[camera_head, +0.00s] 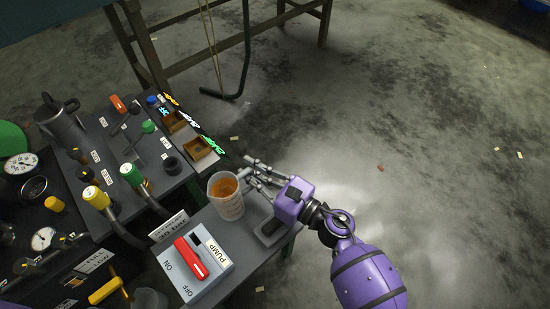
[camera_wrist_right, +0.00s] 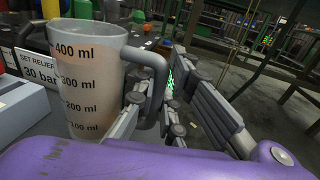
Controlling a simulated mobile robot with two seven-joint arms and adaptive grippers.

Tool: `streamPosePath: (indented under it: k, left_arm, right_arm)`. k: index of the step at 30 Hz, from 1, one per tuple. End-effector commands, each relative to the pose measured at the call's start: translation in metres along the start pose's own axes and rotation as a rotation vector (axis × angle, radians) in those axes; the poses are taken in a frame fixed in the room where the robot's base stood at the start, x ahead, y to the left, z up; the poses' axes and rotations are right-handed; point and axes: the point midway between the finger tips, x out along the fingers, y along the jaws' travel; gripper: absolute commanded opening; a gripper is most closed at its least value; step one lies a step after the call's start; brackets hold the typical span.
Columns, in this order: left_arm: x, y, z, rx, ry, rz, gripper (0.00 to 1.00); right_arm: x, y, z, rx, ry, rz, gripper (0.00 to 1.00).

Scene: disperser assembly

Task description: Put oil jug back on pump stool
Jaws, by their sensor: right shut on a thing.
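The oil jug (camera_head: 229,206) is a translucent measuring jug with amber oil inside. It is upright at the back of the grey pump stool (camera_head: 252,256), behind the pump switch box. I cannot tell whether its base touches the stool top. My right gripper (camera_head: 256,172) is shut on the jug's handle, reaching in from the right. In the right wrist view, the jug (camera_wrist_right: 88,85) shows its ml marks, and the gripper's fingers (camera_wrist_right: 160,108) are at the handle; its base is partly hidden by my purple wrist. My left gripper is not in view.
The pump switch box (camera_head: 205,268) with a red lever stands on the stool in front of the jug. A grey bench panel (camera_head: 120,180) with valves, hoses and small wooden boxes (camera_head: 197,148) lies left. A wooden table frame (camera_head: 195,55) stands behind. The floor to the right is open.

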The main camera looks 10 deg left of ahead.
Motion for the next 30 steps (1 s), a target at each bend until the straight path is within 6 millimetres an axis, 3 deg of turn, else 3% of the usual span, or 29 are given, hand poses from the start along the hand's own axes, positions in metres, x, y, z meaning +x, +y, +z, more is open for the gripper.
streamPosePath:
  k: [2, 14, 15, 18, 30]
  left_arm:
    - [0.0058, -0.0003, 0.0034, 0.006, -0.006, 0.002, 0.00]
    - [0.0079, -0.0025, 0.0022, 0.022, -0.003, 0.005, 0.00]
    - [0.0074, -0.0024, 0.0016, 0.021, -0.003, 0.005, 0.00]
    - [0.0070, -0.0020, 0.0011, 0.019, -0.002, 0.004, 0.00]
    - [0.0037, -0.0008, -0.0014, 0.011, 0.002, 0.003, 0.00]
  right_arm:
    - [0.0000, -0.0006, -0.0115, 0.002, 0.000, -0.002, 0.00]
    - [-0.0002, -0.0003, -0.0152, -0.001, -0.001, 0.000, 0.00]
    - [-0.0004, -0.0002, -0.0148, -0.001, 0.000, -0.001, 0.14]
    - [-0.0004, -0.0002, -0.0142, -0.002, 0.000, -0.001, 0.27]
    - [-0.0003, -0.0001, -0.0096, -0.002, -0.001, -0.001, 0.29]
